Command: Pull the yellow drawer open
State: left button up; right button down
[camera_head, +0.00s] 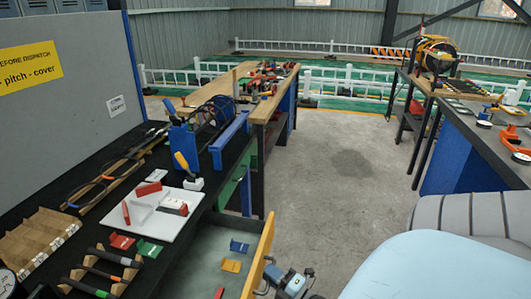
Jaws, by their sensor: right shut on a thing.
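The yellow drawer (262,248) is below the dark bench top at the lower middle of the view. It stands open, its yellow front panel well out from the bench and its pale inside showing. In it lie a blue block (239,246), a yellow block (231,266) and a small red piece (219,293). My right gripper (271,276) is at the outer face of the yellow front, low in the view, and is shut on the drawer. The handle and the fingertips are mostly hidden. My left gripper is not in view.
The bench top holds a white board (160,215) with red pieces, a cardboard organizer (38,238) and several dark-handled tools. A grey panel (70,90) stands behind it. Bare concrete floor (340,165) lies right of the drawer. A second bench (480,130) stands at right.

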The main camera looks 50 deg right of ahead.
jog(key=c, duration=1.2)
grip_release()
jog(key=s, duration=0.4)
jog(key=s+f, duration=0.1)
jog(key=s, duration=0.4)
jog(key=s+f+b, duration=0.1)
jog(key=s, duration=0.3)
jog(key=shift+s+f, duration=0.25)
jog(key=shift+s, duration=0.05)
